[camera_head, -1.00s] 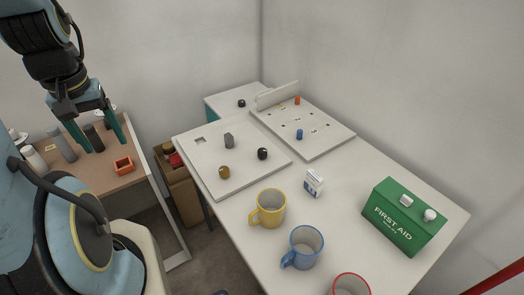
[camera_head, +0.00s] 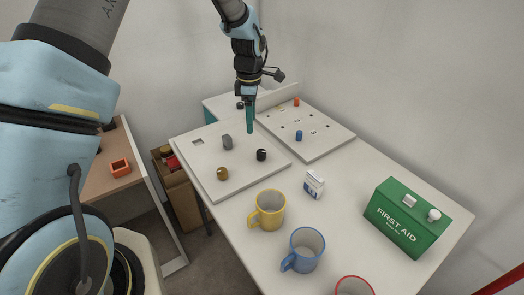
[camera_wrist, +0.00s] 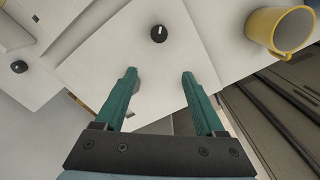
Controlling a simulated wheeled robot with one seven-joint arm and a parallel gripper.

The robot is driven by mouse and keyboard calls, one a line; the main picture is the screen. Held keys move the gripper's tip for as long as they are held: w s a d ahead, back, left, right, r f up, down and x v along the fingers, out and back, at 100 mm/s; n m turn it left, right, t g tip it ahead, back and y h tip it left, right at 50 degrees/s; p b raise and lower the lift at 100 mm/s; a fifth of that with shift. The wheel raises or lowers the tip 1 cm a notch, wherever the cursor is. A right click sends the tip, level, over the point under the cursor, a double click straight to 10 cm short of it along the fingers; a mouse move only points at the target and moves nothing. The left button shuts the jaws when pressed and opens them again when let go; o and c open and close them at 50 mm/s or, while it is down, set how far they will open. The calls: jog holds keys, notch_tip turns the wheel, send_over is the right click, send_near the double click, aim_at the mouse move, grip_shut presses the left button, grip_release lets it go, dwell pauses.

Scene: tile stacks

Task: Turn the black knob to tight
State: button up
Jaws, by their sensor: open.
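A round black knob (camera_head: 261,155) with a white mark on top sits on the white board (camera_head: 205,180) on the table. It also shows in the wrist view (camera_wrist: 159,34), beyond my fingertips and between their lines. My gripper (camera_head: 250,130) hangs above the board's far part, pointing down. In the wrist view its teal fingers (camera_wrist: 159,72) are spread apart with nothing between them. They are apart from the black knob. No tight label is readable.
A grey knob (camera_head: 227,142) and a brown knob (camera_head: 222,173) share the board. A second board (camera_head: 318,140) with blue and orange pegs lies at the right. A yellow mug (camera_head: 268,211), blue mug (camera_head: 303,249), small carton (camera_head: 314,184) and green first aid box (camera_head: 405,218) stand nearer.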

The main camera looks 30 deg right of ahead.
aim_at(262, 151)
jog(key=shift+n, duration=0.5)
jog(key=d+f+p, duration=0.1)
jog(key=f, duration=0.3)
jog(key=s+d+f+p, duration=0.1)
jog(key=f, duration=0.3)
jog(key=d+f+p, duration=0.1)
jog(key=f, duration=0.3)
jog(key=shift+s+f+p, duration=0.2)
jog(key=shift+f+p, duration=0.05)
jog(key=shift+p, duration=0.05)
jog(key=shift+c, duration=0.2)
grip_shut()
